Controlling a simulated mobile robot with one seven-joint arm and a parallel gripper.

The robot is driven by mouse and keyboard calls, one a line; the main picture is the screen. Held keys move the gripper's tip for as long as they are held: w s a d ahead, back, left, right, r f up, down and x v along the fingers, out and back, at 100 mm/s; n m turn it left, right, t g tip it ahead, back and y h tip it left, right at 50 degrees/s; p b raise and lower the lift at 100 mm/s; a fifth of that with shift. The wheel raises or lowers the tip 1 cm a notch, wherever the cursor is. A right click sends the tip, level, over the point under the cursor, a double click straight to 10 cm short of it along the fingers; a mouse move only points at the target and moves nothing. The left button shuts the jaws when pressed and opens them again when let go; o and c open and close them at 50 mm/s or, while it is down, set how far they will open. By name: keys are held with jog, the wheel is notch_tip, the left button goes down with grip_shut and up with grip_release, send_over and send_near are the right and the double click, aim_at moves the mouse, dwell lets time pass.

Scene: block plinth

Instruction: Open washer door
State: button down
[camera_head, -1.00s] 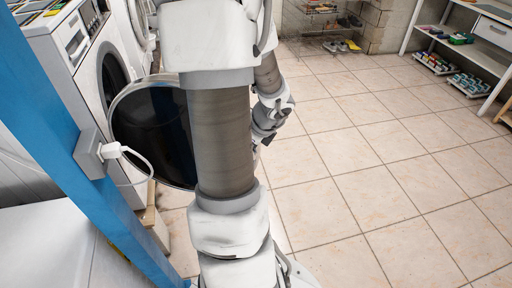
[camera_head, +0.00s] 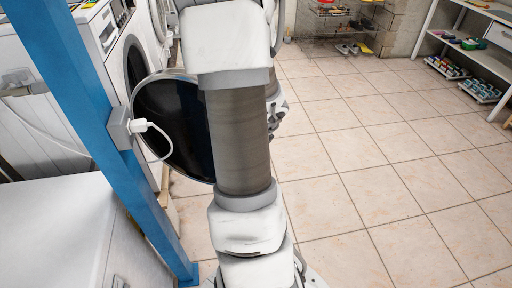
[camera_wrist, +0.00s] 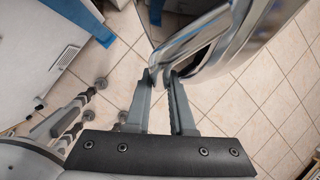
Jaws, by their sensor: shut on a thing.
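The washer (camera_head: 112,38) stands at the upper left in the head view. Its round door (camera_head: 168,122), dark glass in a pale rim, stands swung out from the front, partly hidden behind my arm. In the wrist view the door's chrome rim and handle (camera_wrist: 190,40) come in from the top. My gripper (camera_wrist: 160,78) is at the handle's lower end, with its two fingers shut on it. My gripper is hidden behind my arm in the head view.
A blue post (camera_head: 85,110) with a white plug and cable stands at the left, close to the door. A white cabinet (camera_head: 55,220) is at the lower left. A shelf unit (camera_head: 470,50) is at the far right. The tiled floor (camera_head: 390,170) on the right is clear.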

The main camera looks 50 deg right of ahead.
jog(key=shift+a, duration=0.25)
dwell(0.4)
jog(key=c, duration=1.1)
grip_release()
jog(key=shift+r, duration=0.1)
jog(key=p+v, duration=0.9)
jog(key=v, duration=0.8)
jog(key=shift+s+a, duration=0.15)
jog(key=shift+s, duration=0.05)
